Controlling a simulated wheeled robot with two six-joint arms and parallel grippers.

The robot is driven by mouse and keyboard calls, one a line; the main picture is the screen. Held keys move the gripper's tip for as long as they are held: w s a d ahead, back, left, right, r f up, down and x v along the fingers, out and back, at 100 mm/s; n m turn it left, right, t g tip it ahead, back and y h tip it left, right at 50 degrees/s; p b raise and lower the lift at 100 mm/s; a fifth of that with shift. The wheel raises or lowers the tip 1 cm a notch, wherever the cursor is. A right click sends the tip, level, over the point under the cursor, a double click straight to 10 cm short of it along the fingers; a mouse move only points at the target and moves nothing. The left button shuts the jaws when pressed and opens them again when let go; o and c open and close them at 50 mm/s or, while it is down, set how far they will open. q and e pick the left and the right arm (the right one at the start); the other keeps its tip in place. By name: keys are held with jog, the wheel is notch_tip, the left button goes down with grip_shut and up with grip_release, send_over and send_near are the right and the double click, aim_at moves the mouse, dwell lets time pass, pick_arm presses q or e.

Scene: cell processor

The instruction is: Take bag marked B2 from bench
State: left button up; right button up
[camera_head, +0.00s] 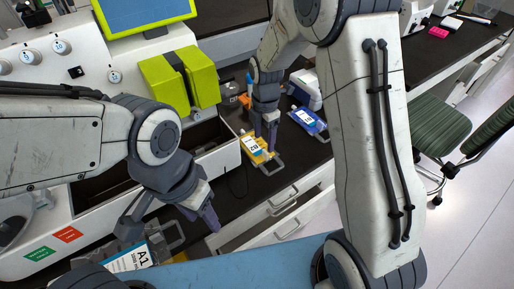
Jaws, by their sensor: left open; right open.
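The bag marked B2 (251,145), with a white label on a yellow backing and a clear end, lies on the dark bench (232,205). My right gripper (266,140) points down at the bag, its fingers over the bag's right part and hiding some of it. I cannot tell whether the fingers touch the bag. My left gripper (170,228) is open and empty at the lower left, near a bag marked A1 (128,261), whose lower part is cut off by the frame.
A blue bag (308,121) lies right of B2. The white cell processor (40,90), with green blocks (181,80) and a screen (145,10), stands at the left. Drawers (285,205) are below the bench. A green chair (440,130) stands at the right.

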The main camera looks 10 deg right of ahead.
aim_at(265, 152)
jog(key=shift+d+f, duration=0.2)
jog(key=shift+f, duration=2.55)
grip_shut()
